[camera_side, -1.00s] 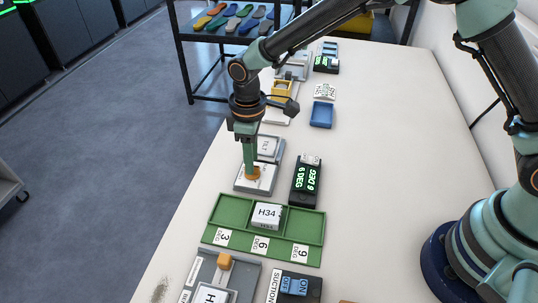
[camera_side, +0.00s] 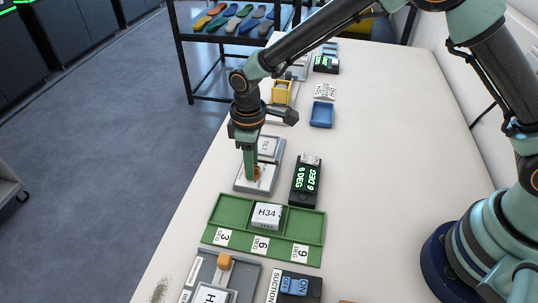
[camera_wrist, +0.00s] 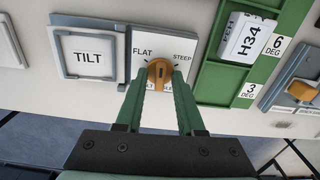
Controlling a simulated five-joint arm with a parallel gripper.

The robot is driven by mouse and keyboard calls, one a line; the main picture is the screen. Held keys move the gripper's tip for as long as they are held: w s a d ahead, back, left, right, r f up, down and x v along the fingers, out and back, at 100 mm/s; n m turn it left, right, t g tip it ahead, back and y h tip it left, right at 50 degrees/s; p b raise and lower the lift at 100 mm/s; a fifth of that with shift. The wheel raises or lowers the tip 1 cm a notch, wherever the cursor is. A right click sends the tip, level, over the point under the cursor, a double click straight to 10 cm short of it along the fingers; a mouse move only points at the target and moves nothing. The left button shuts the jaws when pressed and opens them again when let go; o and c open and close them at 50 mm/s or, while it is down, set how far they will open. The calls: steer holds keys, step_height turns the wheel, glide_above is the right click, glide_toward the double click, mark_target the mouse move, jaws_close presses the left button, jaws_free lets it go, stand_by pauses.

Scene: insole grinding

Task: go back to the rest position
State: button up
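My gripper (camera_side: 249,174) is low over the grey tilt panel (camera_side: 266,183). Its green fingers are apart in the wrist view (camera_wrist: 161,75), one on each side of the orange knob (camera_wrist: 160,72). The knob's dark mark sits between FLAT and STEEP. No gap beside the knob is clear, so contact cannot be told. In the side view the fingers partly cover the knob (camera_side: 257,172). The white TILT button (camera_wrist: 87,57) lies to its left in the wrist view.
A green tray (camera_side: 226,209) with slots marked 3, 6 and 9 DEG holds a white H34 block (camera_side: 267,215). A black display (camera_side: 306,180) reads 6 DEG and 9 DEG. The suction switch box (camera_side: 294,286) is at the front. The table's right side is clear.

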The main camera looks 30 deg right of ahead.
steer(key=shift+r, duration=0.1)
jaws_close()
steer(key=n, duration=0.4)
steer(key=shift+n, duration=0.4)
steer(key=n, duration=0.5)
steer(key=shift+n, duration=0.3)
jaws_free()
steer(key=shift+r, duration=3.5)
